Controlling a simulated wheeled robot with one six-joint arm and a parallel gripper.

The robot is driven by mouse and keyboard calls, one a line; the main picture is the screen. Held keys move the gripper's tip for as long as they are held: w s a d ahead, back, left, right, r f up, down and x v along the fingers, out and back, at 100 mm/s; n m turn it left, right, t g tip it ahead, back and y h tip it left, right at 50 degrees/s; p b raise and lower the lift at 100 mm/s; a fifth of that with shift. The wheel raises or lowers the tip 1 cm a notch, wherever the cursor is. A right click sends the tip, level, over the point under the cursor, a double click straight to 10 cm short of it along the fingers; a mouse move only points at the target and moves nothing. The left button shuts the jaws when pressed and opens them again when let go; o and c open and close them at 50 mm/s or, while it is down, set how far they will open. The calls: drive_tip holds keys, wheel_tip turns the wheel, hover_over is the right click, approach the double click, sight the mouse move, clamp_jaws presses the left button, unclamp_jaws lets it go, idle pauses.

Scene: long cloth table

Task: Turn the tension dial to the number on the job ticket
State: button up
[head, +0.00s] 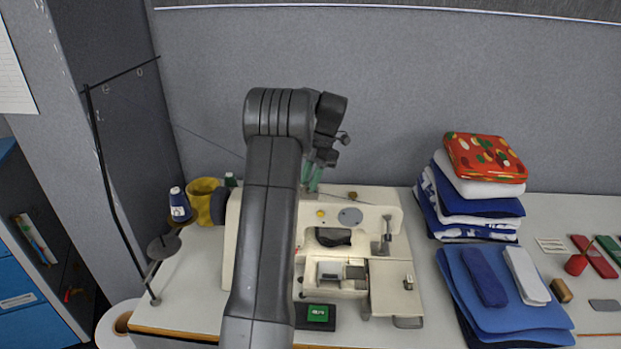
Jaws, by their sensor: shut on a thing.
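A cream sewing machine (383,222) stands on the table, its left part hidden behind my arm. My gripper (311,186) points down at the top edge of the machine, with greenish fingers partly hidden by my arm. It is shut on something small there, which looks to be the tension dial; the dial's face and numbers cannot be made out. A yellow knob (320,213) and a grey disc (350,216) show on the machine's front. A small white card (552,246) lies at the right; whether it is the job ticket cannot be told.
Folded cloth stacks (470,205) lie to the right.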

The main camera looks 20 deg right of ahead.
idle(0.4)
drive_tip(key=o, duration=1)
drive_tip(key=p+v, duration=0.4)
drive_tip(key=v, duration=0.8)
drive_tip(key=shift+a, duration=0.1)
drive_tip(key=shift+b+x, duration=2)
drive_tip(key=shift+x, duration=4)
